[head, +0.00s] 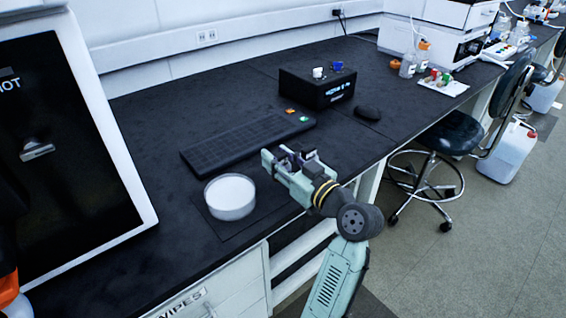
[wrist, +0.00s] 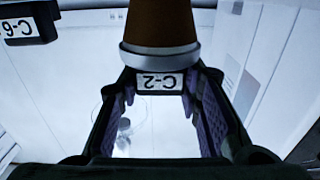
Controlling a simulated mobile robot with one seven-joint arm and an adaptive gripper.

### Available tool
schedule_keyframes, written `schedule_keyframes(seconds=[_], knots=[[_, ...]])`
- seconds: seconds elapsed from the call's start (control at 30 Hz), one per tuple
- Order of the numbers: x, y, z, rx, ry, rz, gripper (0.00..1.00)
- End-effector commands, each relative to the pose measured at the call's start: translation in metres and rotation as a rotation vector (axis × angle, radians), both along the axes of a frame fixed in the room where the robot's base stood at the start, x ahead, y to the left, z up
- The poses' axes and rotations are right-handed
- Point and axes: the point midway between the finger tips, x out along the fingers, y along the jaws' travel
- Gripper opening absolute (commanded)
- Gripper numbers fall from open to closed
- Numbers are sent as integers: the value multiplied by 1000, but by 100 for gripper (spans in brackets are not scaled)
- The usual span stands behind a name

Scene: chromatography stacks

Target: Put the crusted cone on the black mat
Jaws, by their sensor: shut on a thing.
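In the wrist view a brown cone (wrist: 162,25) with a pale grey collar and an upside-down C-2 tag sits at the far end of my gripper (wrist: 158,95), between the purple-padded fingers. My gripper is shut on it. In the head view my gripper (head: 285,162) is over the front of the bench, right of a round white dish, and the cone cannot be made out there. The black mat (head: 262,208) lies at the bench front, hard to tell from the dark top. The white dish (head: 231,198) stands on or beside its left part.
A black keyboard (head: 240,145) lies behind my gripper. A black box (head: 316,88) and a mouse (head: 367,113) are farther back. A large instrument (head: 75,140) fills the left. A stool (head: 450,135) stands right.

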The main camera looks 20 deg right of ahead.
Motion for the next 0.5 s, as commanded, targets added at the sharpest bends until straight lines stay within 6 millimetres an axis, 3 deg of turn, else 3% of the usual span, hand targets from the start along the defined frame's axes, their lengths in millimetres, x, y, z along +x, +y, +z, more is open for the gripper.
schedule_keyframes(seconds=[0.2, 0.5], knots=[[16, -14, -2, 1, -2, 0, 0], [16, -15, -36, 0, -1, 0, 0]])
